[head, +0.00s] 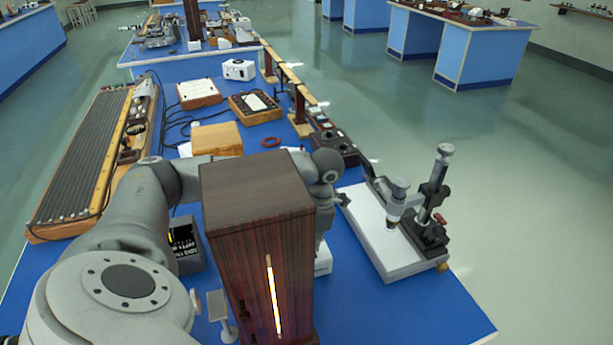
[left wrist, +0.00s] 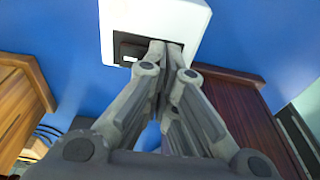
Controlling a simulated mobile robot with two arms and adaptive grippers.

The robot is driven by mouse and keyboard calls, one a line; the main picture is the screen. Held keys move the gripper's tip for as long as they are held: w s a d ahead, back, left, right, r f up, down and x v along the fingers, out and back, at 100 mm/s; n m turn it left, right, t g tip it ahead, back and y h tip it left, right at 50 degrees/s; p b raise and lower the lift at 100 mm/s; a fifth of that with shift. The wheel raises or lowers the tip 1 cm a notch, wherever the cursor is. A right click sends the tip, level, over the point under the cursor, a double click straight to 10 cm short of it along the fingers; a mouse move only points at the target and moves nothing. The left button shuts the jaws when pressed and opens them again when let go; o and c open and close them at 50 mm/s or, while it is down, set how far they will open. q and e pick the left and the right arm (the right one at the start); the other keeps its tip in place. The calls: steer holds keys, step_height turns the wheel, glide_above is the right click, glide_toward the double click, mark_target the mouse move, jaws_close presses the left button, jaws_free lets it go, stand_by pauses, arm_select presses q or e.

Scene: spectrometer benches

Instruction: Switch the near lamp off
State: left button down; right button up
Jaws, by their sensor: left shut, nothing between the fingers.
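The near lamp is a tall dark wooden housing (head: 258,215) with a bright lit slit (head: 273,295) in its front. A white box (head: 323,258) shows partly behind it, on the blue bench. In the left wrist view, the white box (left wrist: 185,18) has a dark switch-like panel (left wrist: 128,50) with a small white mark. My left gripper (left wrist: 166,50) is shut and empty, its fingertips at the dark panel's right part; I cannot tell whether they touch. The lamp housing hides the fingers in the head view. My right gripper is not in view.
A white-based stand (head: 385,235) with a dark post is right of the lamp. A light wooden box (head: 217,139) and a red ring (head: 271,142) lie behind. A long ribbed board (head: 80,165) lies left. The bench's front right is clear.

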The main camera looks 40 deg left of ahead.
arm_select(q)
steer(key=shift+r+p, duration=2.25)
steer(key=shift+r, duration=1.3)
